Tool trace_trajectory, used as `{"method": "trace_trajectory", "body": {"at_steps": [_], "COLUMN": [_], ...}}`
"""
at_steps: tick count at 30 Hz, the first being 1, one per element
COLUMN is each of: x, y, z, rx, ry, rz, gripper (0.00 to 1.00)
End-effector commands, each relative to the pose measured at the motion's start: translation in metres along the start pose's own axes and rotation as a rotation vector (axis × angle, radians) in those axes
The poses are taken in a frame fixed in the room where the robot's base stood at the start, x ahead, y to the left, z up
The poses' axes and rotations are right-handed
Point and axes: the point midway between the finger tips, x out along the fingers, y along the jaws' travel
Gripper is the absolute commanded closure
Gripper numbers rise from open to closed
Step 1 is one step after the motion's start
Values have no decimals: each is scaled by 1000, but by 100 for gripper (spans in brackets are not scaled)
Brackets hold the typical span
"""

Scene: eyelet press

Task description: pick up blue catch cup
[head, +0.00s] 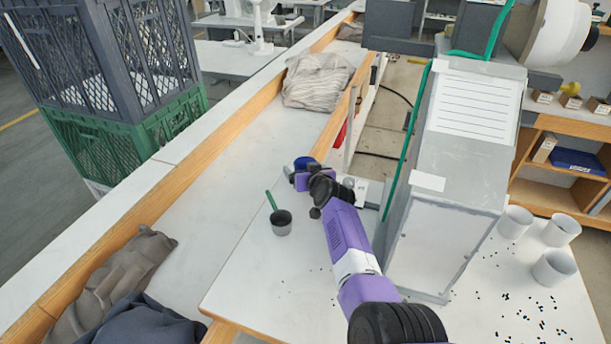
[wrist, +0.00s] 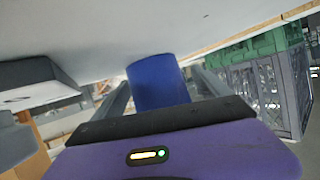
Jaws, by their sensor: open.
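The blue catch cup (head: 304,162) stands near the far end of the white table, just beyond my gripper (head: 297,174) and partly hidden by it in the head view. In the wrist view the blue cup (wrist: 157,82) fills the space between the two fingers of my gripper (wrist: 160,88). The fingers are open, one on each side of the cup. I cannot tell whether either finger touches it. The wrist picture is turned, with the white table top along its upper part.
A grey cup with a green handle (head: 281,222) stands left of my arm. The grey press housing (head: 450,170) rises close on the right. Folded cloth (head: 317,80) and stacked crates (head: 120,130) are further off.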

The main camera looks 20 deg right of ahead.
Motion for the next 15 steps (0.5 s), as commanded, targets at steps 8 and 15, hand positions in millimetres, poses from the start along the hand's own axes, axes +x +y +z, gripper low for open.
{"method": "trace_trajectory", "body": {"at_steps": [8,15], "x": [9,9], "y": [0,0], "z": [1,0], "rx": [0,-1], "ry": [-1,-1], "rz": [0,0], "gripper": [14,25]}}
